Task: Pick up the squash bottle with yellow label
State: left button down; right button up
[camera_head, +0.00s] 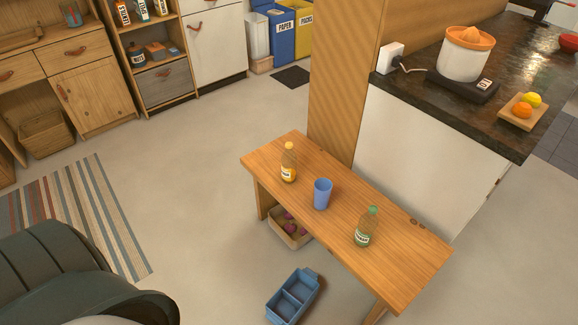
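A small bottle with a yellow cap, orange-yellow contents and a pale or yellowish label (289,163) stands upright near the far left end of a wooden bench (400,262). The exact label colour is too small to tell. A green bottle with a green cap and a pale label (366,227) stands upright towards the bench's near right end. A blue cup (322,194) stands between the two bottles, apart from both. Neither of my grippers is in view.
A basket with dark round items (290,236) sits under the bench. A blue divided crate (292,296) lies on the floor before it. A wooden pillar (345,80) and a dark counter (450,115) stand behind. Open floor (190,190) lies left of the bench.

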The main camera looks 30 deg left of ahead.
aim_at(288, 158)
jog(key=k+j+z, duration=0.1)
jog(key=j+z, duration=0.15)
jog(key=j, duration=0.2)
jog(key=k+j+z, duration=0.2)
jog(key=j, duration=0.2)
jog(key=k+j+z, duration=0.1)
jog(key=j+z, duration=0.15)
jog(key=j, duration=0.15)
jog(key=k+j+z, duration=0.2)
jog(key=j, duration=0.15)
jog(key=k+j+z, duration=0.25)
jog(key=i+j, duration=0.05)
jog(key=j, duration=0.05)
